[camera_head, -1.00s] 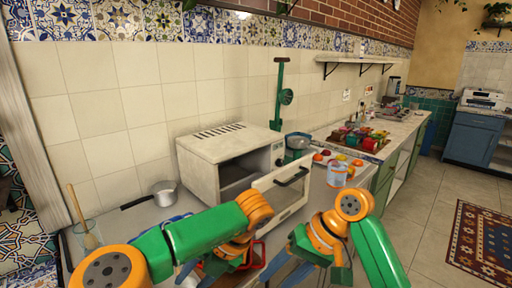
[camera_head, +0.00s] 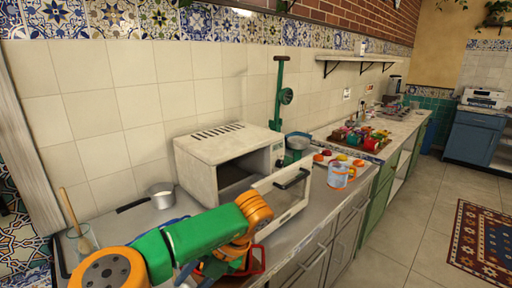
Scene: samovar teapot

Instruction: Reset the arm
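My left arm comes in from the lower left, with its green and orange links over the near end of the counter. My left gripper (camera_head: 228,266) points down in front of the white oven; its fingers are mostly hidden behind the arm, so I cannot tell if they are open. My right arm and gripper are out of view. The white oven (camera_head: 215,160) stands on the metal counter (camera_head: 290,235) with its door (camera_head: 285,198) open.
A small saucepan (camera_head: 161,194) and a glass with a wooden stick (camera_head: 84,240) stand left of the oven. A clear mug (camera_head: 340,176) stands near the counter's front edge. A red item (camera_head: 258,262) lies below my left gripper.

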